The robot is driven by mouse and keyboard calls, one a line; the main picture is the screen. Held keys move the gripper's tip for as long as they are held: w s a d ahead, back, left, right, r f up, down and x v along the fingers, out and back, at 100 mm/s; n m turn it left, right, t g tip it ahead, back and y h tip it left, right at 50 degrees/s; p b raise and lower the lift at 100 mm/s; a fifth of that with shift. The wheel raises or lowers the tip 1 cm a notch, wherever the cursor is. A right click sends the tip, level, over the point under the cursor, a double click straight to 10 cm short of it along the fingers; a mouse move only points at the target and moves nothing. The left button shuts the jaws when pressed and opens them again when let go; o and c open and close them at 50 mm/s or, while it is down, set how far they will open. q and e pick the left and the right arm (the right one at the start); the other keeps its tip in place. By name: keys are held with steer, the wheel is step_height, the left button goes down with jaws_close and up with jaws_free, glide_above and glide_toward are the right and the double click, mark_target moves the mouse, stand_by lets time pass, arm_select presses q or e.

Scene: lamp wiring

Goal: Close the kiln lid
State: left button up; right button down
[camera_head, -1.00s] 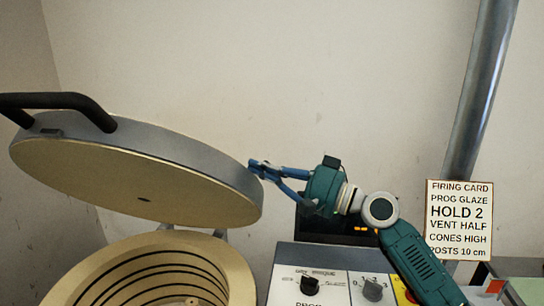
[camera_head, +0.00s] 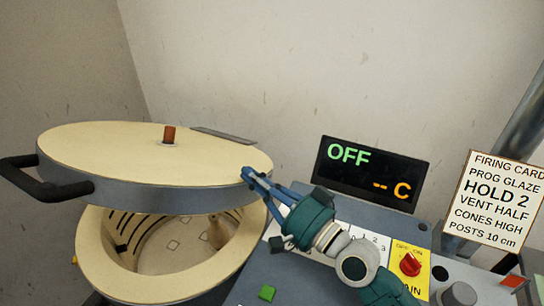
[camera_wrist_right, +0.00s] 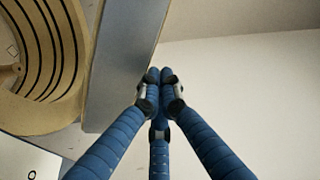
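The round kiln lid (camera_head: 110,155) is partly lowered over the kiln (camera_head: 93,245). Its cream top shows, and a gap to the rim leaves the kiln's inside in sight. A black handle (camera_head: 42,187) sticks out at the lid's left front. My right gripper (camera_head: 247,173) is at the lid's right edge. In the right wrist view its blue finger tips (camera_wrist_right: 160,76) are together with nothing between them, beside the lid's grey metal band (camera_wrist_right: 120,75). Whether they touch the band is unclear. My left gripper is not in view.
A display (camera_head: 372,172) reading OFF stands behind the control panel, right of the lid. A red knob (camera_head: 410,264) sits on a yellow plate. A firing card (camera_head: 495,200) hangs at the right by a metal pipe. A reddish plug (camera_head: 169,135) stands on the lid.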

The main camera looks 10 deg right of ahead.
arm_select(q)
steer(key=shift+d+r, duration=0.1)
arm_select(e)
steer(key=shift+s+a+f, duration=0.2)
steer(key=shift+f, duration=0.2)
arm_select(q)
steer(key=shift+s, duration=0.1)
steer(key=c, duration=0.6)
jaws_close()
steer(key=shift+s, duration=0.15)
arm_select(e)
steer(key=v, duration=1.2)
